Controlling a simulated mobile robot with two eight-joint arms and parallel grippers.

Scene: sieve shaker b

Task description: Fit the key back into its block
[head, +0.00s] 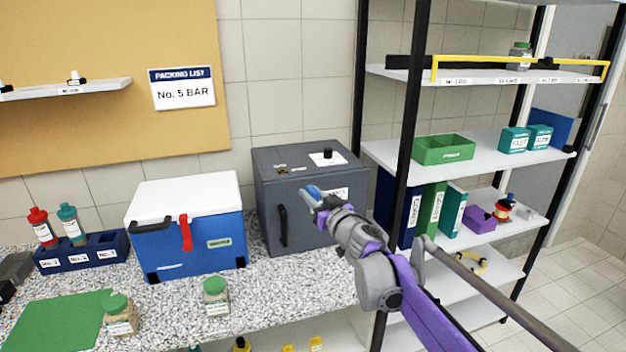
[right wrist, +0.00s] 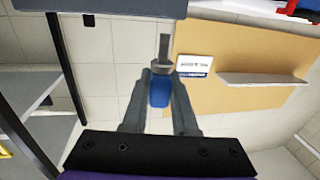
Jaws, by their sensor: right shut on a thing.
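My right gripper (head: 314,197) is shut on the key (head: 312,191). In the right wrist view the key's blue handle (right wrist: 159,93) sits between the two grey fingers, and its grey shank points away from them. In the head view the gripper is in front of the dark grey cabinet (head: 268,192), near its right side and below its top. A white plate with a black knob (head: 327,157) is on the cabinet's top; I cannot tell whether it is the key's block. My left gripper is not in view.
A blue cooler (head: 200,252) with a white lid stands left of the cabinet on the speckled counter (head: 262,310). Two jars with green lids, a green mat (head: 55,322) and a bottle rack (head: 82,255) are there too. A black-posted shelf (head: 404,140) stands close on the right.

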